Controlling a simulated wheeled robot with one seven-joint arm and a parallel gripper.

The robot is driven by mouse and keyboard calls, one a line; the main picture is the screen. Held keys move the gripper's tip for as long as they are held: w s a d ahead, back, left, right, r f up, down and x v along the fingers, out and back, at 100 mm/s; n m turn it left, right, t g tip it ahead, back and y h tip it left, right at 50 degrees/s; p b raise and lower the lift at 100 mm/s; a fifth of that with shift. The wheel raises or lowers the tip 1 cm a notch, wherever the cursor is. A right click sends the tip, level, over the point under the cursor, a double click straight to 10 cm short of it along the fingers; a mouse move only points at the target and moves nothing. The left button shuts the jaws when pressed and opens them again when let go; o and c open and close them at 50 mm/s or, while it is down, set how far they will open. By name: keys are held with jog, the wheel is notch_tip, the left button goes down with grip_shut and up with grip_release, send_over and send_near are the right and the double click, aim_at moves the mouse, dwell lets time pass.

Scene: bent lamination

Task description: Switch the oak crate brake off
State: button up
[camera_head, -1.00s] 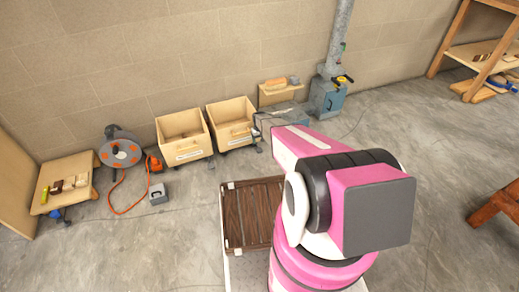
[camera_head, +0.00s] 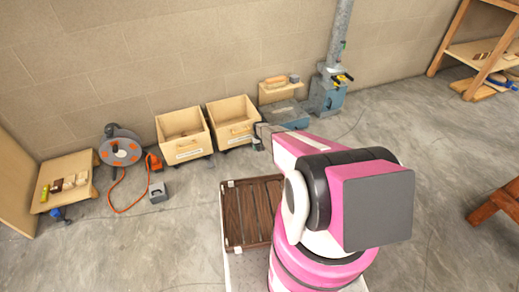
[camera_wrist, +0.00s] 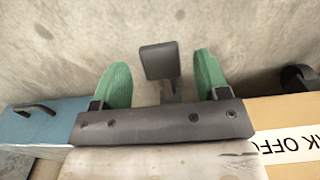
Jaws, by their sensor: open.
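The oak crate (camera_head: 232,112) is the pale wooden box on the right of two by the back wall. Its front label partly shows in the wrist view (camera_wrist: 290,143), reading "K OFF". A dark grey pedal (camera_wrist: 160,61), which looks like the brake, stands left of the crate in the wrist view. My gripper (camera_wrist: 161,66) is open, its green fingertips on either side of the pedal with gaps showing. I cannot tell how deep the pedal sits between them. In the head view my arm reaches to the crate's right front corner and hides much of that spot.
Another labelled wooden crate (camera_head: 182,132) stands to the left. A blue-grey bin (camera_head: 288,116) is close on the right, also in the wrist view (camera_wrist: 40,122). A dark slatted crate (camera_head: 252,212) lies near my arm. A cable reel (camera_head: 120,149) with orange cord is farther left.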

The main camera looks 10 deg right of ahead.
jog(key=shift+f, duration=0.8)
grip_shut()
jog(key=shift+w+r+g, duration=0.15)
jog(key=shift+r+g, duration=0.3)
jog(key=shift+g, duration=0.25)
grip_release()
